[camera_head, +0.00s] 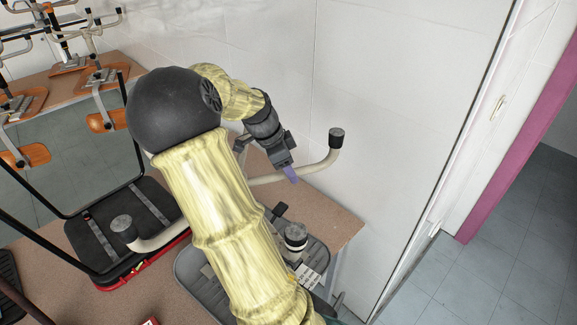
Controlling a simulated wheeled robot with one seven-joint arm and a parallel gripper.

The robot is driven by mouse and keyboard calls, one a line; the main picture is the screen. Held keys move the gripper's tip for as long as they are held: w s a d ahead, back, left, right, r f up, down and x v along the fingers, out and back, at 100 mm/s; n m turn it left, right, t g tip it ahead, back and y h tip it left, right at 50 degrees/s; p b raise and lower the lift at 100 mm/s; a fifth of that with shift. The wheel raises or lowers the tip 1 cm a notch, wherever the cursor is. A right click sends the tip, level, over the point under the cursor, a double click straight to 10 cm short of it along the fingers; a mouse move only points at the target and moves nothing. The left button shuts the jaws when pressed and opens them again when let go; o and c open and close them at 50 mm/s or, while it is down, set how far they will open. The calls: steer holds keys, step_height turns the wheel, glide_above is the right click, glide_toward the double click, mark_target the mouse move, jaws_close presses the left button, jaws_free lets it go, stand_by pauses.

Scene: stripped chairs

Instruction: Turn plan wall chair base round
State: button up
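A chair base of cream tube with dark round end caps stands on the brown tabletop by the white wall. One bent tube (318,164) rises to a cap (336,138) near the wall. Another capped tube end (122,223) shows left of my arm, and a third (295,236) right of it. My arm hides the middle, so I cannot tell how they join. My gripper (290,175) points down, its purple-grey tip overlapping the bent tube in the picture. Contact and finger opening are unclear; I see nothing held.
The brown tabletop (338,222) ends at the right, with tiled floor beyond. A dark grey seat or tray (200,280) lies under my arm. A black seat with red edging (148,205) lies left. Stripped chair frames with orange pads (105,121) stand at the back left.

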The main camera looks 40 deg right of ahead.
steer(key=b+v, duration=0.1)
steer(key=v, duration=1.6)
steer(key=shift+r, duration=0.15)
